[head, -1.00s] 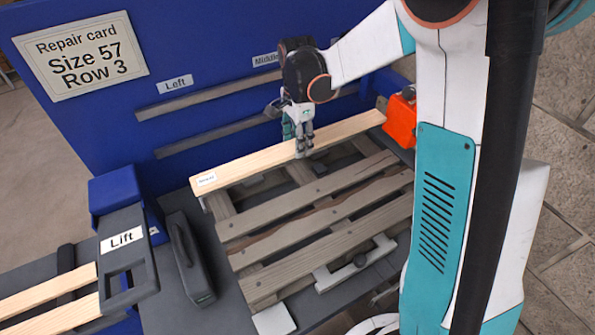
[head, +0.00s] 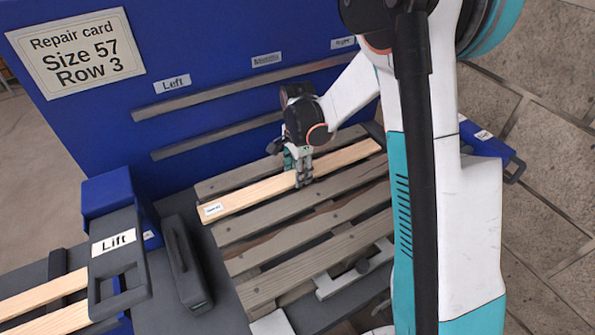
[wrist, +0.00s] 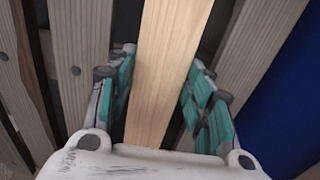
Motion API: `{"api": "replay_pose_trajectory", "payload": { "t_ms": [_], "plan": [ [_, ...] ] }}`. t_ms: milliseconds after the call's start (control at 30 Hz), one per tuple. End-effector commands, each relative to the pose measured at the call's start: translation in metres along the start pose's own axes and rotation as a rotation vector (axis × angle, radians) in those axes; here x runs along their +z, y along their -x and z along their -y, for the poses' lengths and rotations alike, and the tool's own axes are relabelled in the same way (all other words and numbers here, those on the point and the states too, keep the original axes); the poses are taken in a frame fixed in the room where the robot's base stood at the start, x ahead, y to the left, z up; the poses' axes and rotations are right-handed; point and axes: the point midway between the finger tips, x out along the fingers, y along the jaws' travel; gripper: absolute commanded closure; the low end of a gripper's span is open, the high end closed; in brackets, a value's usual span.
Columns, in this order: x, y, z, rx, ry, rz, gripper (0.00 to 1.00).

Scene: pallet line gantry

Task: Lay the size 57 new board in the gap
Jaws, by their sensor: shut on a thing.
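The pale new board (head: 245,197) with a small white label at its left end lies along the pallet (head: 270,284), between the rear weathered board (head: 225,184) and the one in front of it. My gripper (head: 303,180) is shut on the board near its middle. In the wrist view the board (wrist: 165,70) runs between my two fingers (wrist: 160,100), with a grey board on each side and roughly parallel to it. The gap beneath is hidden by the board. I cannot tell whether the board rests down or hovers slightly above. The label's text is too small to read.
A blue panel (head: 240,50) with a "Size 57, Row 3" repair card (head: 75,52) and grey rails stands behind. A "Lift" box (head: 118,262), a dark long-handled block (head: 186,262) and more pale boards (head: 45,293) are at left. A light clamp-like part (head: 355,271) sits at the pallet's front.

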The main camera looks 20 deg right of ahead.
Motion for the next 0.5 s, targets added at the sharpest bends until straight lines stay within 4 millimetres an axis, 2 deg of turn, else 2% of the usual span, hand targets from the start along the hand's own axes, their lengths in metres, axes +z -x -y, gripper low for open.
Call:
{"api": "replay_pose_trajectory", "payload": {
  "t_ms": [167,200,267,500],
  "plan": [
    [0.0,-0.0033,0.0001,0.0,0.0,0.0,0.84],
    [0.0,-0.0032,0.0001,0.0,0.0,0.0,0.48],
    [0.0,-0.0026,0.0001,0.0,0.0,0.0,0.35],
    [0.0,-0.0024,0.0001,0.0,0.0,0.0,0.33]
  ]
}}
